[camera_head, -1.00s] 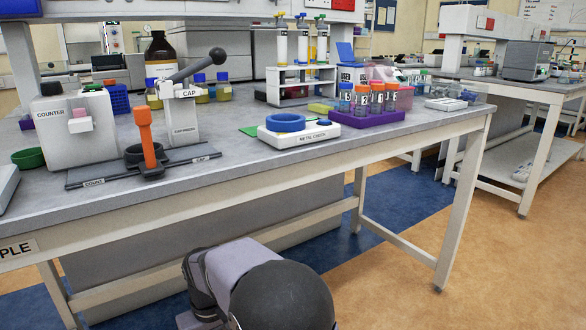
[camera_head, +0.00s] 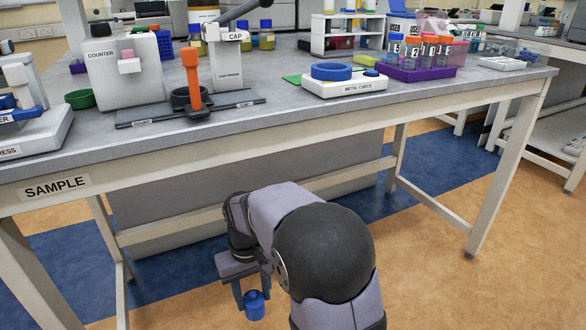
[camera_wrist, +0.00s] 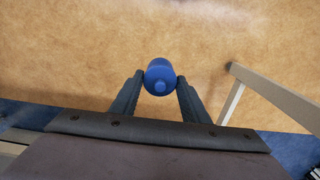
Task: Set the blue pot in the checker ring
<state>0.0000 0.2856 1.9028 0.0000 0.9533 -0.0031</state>
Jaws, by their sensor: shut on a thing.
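The blue pot (camera_head: 255,306) is a small rounded blue container held between the fingertips of my gripper (camera_head: 254,290), low in front of the bench and above the floor. In the wrist view the pot (camera_wrist: 160,77) sits between both fingertips of my gripper (camera_wrist: 158,83), with bare floor behind it. The checker ring (camera_head: 332,71) is a thick blue ring on top of the white METAL CHECK device (camera_head: 346,88), near the bench's front edge. My gripper is well below and to the left of the ring. No pot shows in the ring.
A purple rack (camera_head: 418,72) of orange-capped tubes stands right of the checker. The orange handle (camera_head: 191,77) of the COUNT/CAP station stands to its left. The counter (camera_head: 122,72) is farther left. The bench's front edge (camera_head: 300,118) lies between my gripper and the checker.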

